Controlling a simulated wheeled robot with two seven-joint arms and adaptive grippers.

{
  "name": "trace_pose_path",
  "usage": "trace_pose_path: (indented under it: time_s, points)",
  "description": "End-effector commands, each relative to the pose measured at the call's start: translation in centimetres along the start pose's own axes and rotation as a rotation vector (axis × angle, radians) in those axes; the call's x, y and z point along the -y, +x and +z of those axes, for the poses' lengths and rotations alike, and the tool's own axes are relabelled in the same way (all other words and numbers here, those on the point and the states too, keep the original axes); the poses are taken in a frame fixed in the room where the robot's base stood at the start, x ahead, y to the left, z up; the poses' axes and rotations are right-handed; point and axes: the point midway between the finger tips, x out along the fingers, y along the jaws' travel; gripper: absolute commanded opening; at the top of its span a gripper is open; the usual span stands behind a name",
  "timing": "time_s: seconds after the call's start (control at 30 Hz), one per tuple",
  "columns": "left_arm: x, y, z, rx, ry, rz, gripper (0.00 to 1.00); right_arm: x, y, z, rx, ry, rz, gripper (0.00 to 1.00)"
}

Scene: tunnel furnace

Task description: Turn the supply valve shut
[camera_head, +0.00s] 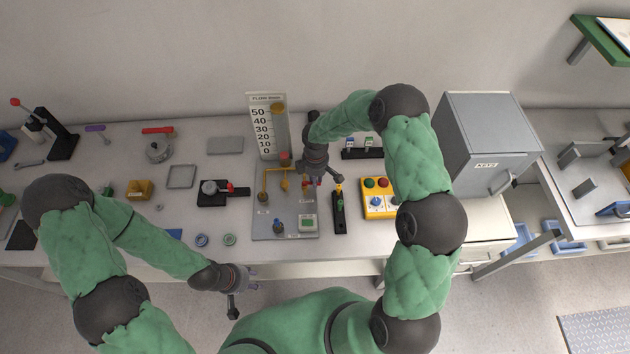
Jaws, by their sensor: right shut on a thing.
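The flow panel (270,228) is a grey plate on the bench with a yellow pipe (266,182) and a flow scale board (262,130) behind it. My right gripper (313,184) points down over the panel's right side, beside the yellow pipe. It is shut on a small part there, which looks like the supply valve's handle; the gripper hides most of it, so the handle's angle cannot be told. My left gripper (254,281) is in front of the bench edge, empty, with its fingertips apart.

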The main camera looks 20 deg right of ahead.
Motion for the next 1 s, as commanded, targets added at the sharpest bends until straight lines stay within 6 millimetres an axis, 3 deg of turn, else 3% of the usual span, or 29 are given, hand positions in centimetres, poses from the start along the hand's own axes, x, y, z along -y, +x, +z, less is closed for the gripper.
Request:
trace_pose_path:
  time_s: [0.4, 0.93, 0.97, 1.0]
  points:
    - [0.01, 0.03, 0.00, 0.000, 0.000, 0.000, 0.40, -0.70, -0.01, -0.14, 0.000, -0.172, 0.001, 0.00]
    - [0.01, 0.04, 0.00, 0.000, 0.000, 0.000, 0.40, -0.80, -0.04, -0.17, -0.001, -0.192, 0.002, 0.00]
    - [0.01, 0.04, 0.00, 0.000, 0.000, 0.000, 0.40, -0.80, -0.04, -0.18, -0.001, -0.192, 0.002, 0.28]
    - [0.01, 0.04, 0.00, 0.000, 0.000, 0.000, 0.40, -0.80, -0.04, -0.18, 0.000, -0.192, 0.002, 0.39]
